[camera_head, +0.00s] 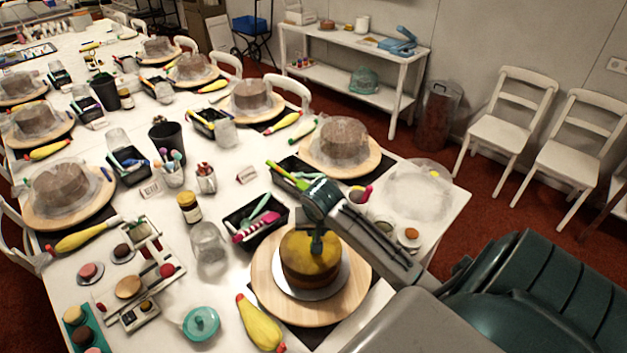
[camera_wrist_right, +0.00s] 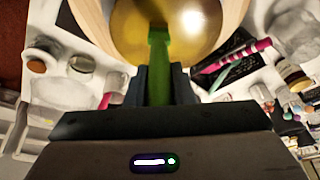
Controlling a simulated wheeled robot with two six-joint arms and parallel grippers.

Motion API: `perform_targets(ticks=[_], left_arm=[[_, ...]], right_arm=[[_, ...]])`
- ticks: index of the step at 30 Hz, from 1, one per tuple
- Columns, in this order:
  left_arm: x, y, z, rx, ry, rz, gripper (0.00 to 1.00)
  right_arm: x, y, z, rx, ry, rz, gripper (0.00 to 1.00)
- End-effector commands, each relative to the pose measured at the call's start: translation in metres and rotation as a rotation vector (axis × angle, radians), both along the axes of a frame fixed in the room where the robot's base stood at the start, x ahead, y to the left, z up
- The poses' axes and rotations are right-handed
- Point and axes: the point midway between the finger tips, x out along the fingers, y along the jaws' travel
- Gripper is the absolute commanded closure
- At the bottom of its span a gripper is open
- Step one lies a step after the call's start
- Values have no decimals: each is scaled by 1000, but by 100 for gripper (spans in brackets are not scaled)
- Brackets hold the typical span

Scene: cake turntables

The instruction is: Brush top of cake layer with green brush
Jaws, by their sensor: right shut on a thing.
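The cake layer (camera_head: 309,262) has a yellow, glossy top and stands on a silver board on a round wooden turntable (camera_head: 357,280) at the front of the table. My right gripper (camera_head: 318,226) is over the cake, its arm coming in from the right. It is shut on the green brush (camera_wrist_right: 160,75), which points down at the cake top. In the right wrist view my right gripper (camera_wrist_right: 160,85) holds the brush between both fingers, and the brush end is over the yellow cake top (camera_wrist_right: 180,25). I cannot tell how firmly the bristles touch. My left gripper is not in view.
A black tray with tools (camera_head: 254,220) stands just behind the turntable, with a glass jar (camera_head: 209,248) to its left. A yellow piping bag (camera_head: 260,324) and a teal lidded pot (camera_head: 201,323) lie in front. Other wrapped cakes (camera_head: 343,138) crowd the table.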

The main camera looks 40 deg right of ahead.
Motion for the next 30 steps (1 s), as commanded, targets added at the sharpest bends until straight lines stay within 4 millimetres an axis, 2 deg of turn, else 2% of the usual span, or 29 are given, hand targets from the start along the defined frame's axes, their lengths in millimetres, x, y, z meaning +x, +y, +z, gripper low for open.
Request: perform_targets(ticks=[6,14,25,30], left_arm=[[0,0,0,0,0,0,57],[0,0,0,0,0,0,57],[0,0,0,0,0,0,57],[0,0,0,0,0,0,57]], right_arm=[[-16,1,1,-2,2,1,100],[-23,1,1,-1,1,1,100],[-47,3,1,-3,1,1,100],[-51,2,1,-1,-1,0,100]])
